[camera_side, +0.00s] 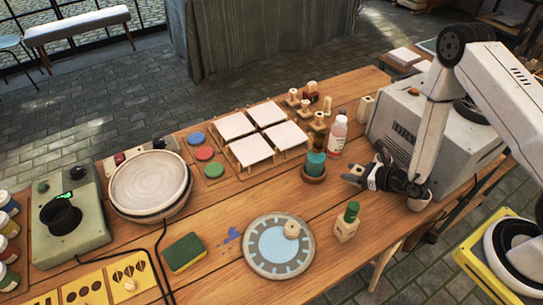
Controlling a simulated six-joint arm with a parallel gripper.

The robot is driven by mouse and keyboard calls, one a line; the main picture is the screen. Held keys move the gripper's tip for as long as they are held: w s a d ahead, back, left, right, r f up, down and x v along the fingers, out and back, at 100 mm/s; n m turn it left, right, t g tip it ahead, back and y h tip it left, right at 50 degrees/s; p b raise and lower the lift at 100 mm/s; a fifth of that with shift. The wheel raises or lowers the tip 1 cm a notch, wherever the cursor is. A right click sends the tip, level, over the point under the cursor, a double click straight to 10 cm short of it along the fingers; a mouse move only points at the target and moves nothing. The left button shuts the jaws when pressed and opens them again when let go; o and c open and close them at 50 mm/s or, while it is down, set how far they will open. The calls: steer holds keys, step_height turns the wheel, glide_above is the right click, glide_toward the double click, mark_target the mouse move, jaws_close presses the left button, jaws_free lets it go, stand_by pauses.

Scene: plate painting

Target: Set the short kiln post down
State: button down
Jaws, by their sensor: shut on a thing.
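My gripper (353,176) is at the right-middle of the side view, tilted sideways with its fingers pointing left above the wooden table. It is shut on a small pale piece, which seems to be the short kiln post (355,171); the fingers hide most of it. I cannot tell whether the piece touches the table. Several small wooden posts and stands (305,106) are behind the gripper to the left, near the table's far edge. Another pale post (366,106) stands beside the grey box.
A green-topped wooden block (346,224) and a blue-centred plate (255,262) are in front. White tiles (235,125) lie behind. The grey box (400,115) is to the right.

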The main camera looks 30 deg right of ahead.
steer(key=shift+f, duration=1.7)
steer(key=shift+f, duration=0.1)
steer(key=shift+c, duration=0.8)
jaws_free()
steer(key=shift+s, duration=0.1)
steer(key=shift+v, duration=5.95)
